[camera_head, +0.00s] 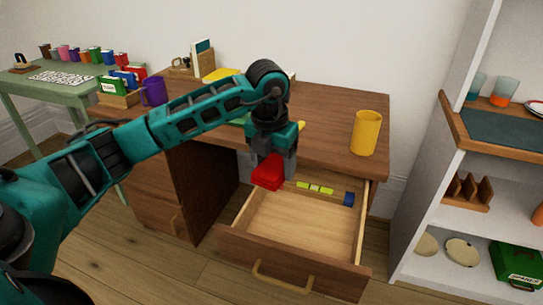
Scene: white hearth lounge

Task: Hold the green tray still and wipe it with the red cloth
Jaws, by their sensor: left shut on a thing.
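My left gripper (273,160) points down in front of the desk's front edge, above the back of the open drawer. It is shut on a red thing (267,174), which looks like the folded red cloth and hangs below the fingers. A flat green patch (238,119) shows on the desk top behind my left arm. It may be part of the green tray, but the arm and gripper hide most of it. The red cloth is apart from this patch. My right gripper is not in view.
The wooden desk (325,108) has its drawer (290,225) pulled out, with a yellow-green strip and a blue item inside. A yellow mug (366,132) stands at the right front, a purple mug (153,92) at the left. A white shelf (415,190) stands at the right.

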